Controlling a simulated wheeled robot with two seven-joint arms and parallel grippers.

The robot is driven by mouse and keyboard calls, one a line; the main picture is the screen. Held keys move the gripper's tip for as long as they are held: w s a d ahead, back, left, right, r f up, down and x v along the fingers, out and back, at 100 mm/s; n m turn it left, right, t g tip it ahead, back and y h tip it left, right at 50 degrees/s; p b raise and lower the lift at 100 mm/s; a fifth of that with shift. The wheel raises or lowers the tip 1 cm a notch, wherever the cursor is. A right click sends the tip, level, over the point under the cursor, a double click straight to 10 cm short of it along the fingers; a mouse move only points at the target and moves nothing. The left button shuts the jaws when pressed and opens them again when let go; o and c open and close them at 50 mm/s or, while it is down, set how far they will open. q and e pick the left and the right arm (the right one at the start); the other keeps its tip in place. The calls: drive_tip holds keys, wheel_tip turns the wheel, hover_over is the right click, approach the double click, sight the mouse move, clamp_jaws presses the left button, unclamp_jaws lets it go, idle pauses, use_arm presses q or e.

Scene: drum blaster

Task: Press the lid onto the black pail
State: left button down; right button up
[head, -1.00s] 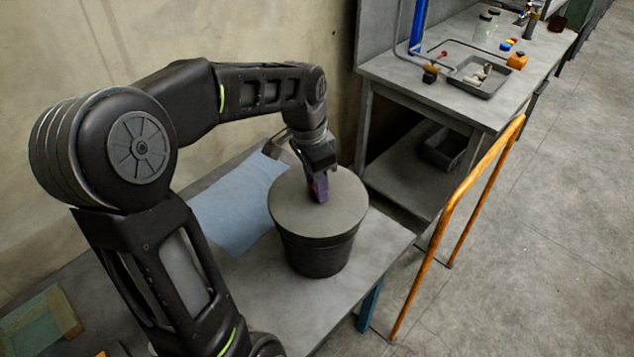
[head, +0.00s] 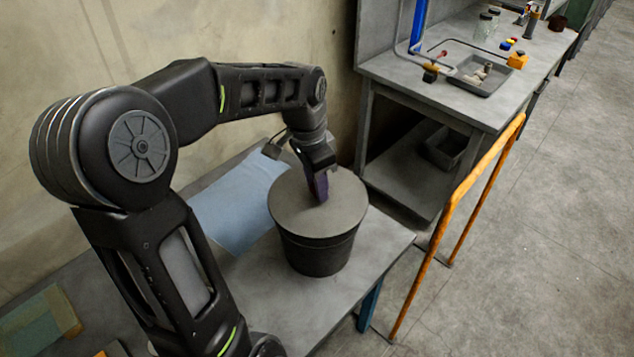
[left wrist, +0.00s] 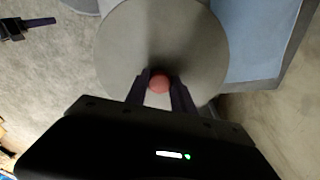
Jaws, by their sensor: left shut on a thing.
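The black pail (head: 318,255) stands upright on the grey bench. The round grey lid (head: 335,215) lies over its mouth and looks level; I cannot tell whether it is fully seated all round. My left gripper (head: 319,194) points down at the lid's middle. In the left wrist view the fingers of my left gripper (left wrist: 160,88) are shut on a small red knob (left wrist: 159,84) at the lid's centre. The lid (left wrist: 125,40) also shows there as a disc. In the head view the fingers hide the knob.
A blue sheet (head: 232,205) lies on the bench (head: 375,265) behind and left of the pail. An orange rail (head: 480,170) stands to the right. A second grey bench (head: 400,72) holds a tray (head: 480,78), jars and small parts.

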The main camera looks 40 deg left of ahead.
idle(0.7)
use_arm(q)
drive_tip(key=c, duration=1)
unclamp_jaws()
drive_tip(key=r, duration=0.5)
drive_tip(key=s+r, duration=0.1)
drive_tip(key=r, duration=0.1)
drive_tip(key=shift+a+r, duration=0.15)
drive_tip(key=shift+r, duration=0.2)
drive_tip(key=shift+w, duration=0.1)
